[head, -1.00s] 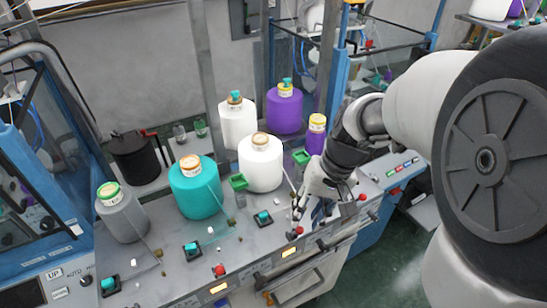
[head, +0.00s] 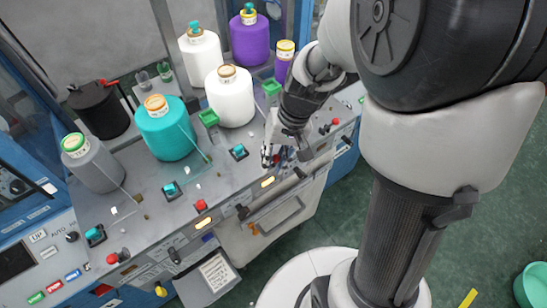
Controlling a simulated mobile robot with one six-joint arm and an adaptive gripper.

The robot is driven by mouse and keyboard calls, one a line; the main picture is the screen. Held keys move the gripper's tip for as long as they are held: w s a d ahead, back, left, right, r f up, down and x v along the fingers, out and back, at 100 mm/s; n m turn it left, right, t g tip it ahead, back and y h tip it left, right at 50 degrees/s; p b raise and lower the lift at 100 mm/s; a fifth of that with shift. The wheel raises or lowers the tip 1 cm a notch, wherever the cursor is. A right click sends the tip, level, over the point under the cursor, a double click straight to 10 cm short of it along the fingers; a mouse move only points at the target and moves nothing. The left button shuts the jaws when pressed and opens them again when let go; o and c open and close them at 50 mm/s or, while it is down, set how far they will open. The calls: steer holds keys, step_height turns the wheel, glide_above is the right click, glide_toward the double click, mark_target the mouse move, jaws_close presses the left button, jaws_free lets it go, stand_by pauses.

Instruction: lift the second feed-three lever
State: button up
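The knitting machine's grey top (head: 150,225) runs across the left and middle. Black lever-like handles stick out along its front edge, one (head: 174,256) at lower left and one (head: 242,211) nearer the middle. No label tells which is the second feed-three lever. My gripper (head: 284,157) points down over the right part of the front edge, its fingers apart. Whether the gripper touches anything there is hidden.
A green bucket (head: 533,287) stands on open floor at lower right.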

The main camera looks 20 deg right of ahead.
jaws_close()
steer(key=shift+r, duration=0.1)
stand_by(0.3)
steer(key=p, duration=0.2)
steer(key=g+p, duration=0.1)
steer(key=shift+w+a+r+p, duration=0.1)
steer(key=shift+w+r+p, duration=0.2)
steer(key=shift+p, duration=0.05)
steer(key=shift+w+f+g+h+p, duration=0.15)
steer(key=shift+w+g+h+p, duration=0.1)
steer(key=shift+g+h+p, duration=0.45)
steer(key=shift+o, duration=1.7)
jaws_free()
steer(key=shift+y, duration=0.3)
